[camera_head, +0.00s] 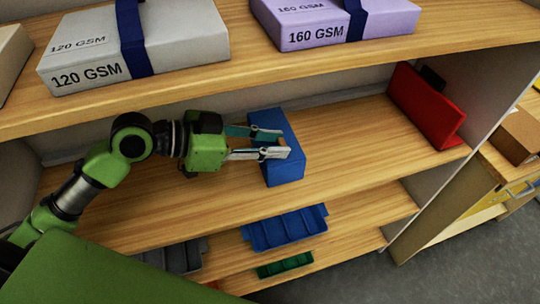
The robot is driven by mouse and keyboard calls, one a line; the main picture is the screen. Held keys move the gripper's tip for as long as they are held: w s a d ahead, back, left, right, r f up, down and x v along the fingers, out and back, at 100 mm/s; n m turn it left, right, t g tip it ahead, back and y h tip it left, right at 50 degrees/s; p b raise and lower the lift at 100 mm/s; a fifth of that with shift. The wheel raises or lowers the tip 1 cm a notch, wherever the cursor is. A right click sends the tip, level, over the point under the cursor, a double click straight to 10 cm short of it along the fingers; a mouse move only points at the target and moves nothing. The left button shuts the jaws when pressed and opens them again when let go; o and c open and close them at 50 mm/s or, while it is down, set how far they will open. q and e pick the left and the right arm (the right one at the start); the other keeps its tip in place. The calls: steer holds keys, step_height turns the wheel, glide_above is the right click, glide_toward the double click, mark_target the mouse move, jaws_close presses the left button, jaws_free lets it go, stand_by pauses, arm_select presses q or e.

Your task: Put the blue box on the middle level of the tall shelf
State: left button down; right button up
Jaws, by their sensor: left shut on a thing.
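The blue box (283,168) is a plain upright block on or just above the middle level (350,150) of the tall wooden shelf. My left gripper (283,143) reaches in from the left and is shut on the blue box near its upper part. I cannot tell whether the box's base touches the board. My right gripper is not in view.
The level above holds a grey paper pack (135,45) and a purple one (335,22). Blue (284,229) and green (285,265) trays lie below. Bare board lies between the blue and red boxes.

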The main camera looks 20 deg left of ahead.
mark_target(262, 161)
arm_select(q)
steer(key=shift+s+f, duration=0.15)
steer(key=shift+f, duration=0.8)
steer(key=f, duration=0.3)
steer(key=shift+w+f, duration=0.2)
steer(key=shift+f, duration=0.25)
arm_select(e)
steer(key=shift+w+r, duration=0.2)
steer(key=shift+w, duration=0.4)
arm_select(q)
steer(key=c, duration=1.7)
jaws_free()
steer(key=shift+f, duration=0.1)
steer(key=shift+s, duration=0.1)
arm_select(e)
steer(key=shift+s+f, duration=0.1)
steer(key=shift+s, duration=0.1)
